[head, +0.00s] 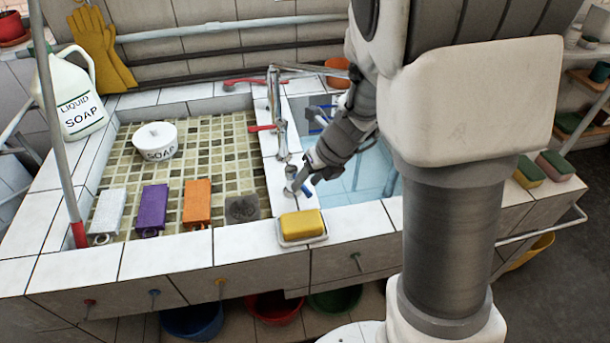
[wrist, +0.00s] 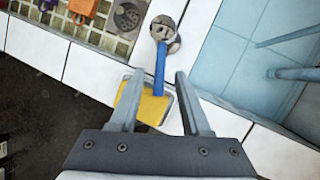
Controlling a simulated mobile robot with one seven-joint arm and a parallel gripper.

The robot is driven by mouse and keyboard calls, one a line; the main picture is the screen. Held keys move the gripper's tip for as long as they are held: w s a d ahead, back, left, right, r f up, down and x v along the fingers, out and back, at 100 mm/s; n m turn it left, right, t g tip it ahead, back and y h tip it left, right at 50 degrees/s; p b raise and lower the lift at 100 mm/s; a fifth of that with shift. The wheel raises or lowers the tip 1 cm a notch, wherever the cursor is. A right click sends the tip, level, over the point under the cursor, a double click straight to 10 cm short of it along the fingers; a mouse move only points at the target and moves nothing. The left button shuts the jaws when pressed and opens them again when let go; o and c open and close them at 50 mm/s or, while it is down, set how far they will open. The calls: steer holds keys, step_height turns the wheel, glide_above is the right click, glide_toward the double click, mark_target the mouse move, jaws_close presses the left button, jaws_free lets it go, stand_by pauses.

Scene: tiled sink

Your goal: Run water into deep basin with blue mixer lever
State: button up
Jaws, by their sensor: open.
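The chrome mixer (wrist: 166,36) with its straight blue lever (wrist: 160,70) is on the tiled divider, and the lever points toward the yellow sponge. My gripper (wrist: 157,84) is open, with one finger on each side of the lever's free end; I cannot tell if either touches it. In the head view my gripper (head: 302,181) is low over the divider at the chrome mixer body (head: 291,172), and the lever is hard to make out there. The deep basin (head: 372,168) is light blue and lies right of the divider. I see no running water.
The yellow sponge (head: 301,224) sits in a dish on the front ledge, close below my gripper. A tall chrome faucet (head: 274,100) with red levers stands behind. The shallow tiled basin (head: 222,142) at left holds a soap bowl (head: 155,140) and several coloured blocks.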

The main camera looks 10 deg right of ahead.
steer(key=shift+a+f, duration=0.1)
steer(key=shift+f, duration=0.05)
jaws_close()
stand_by(1.4)
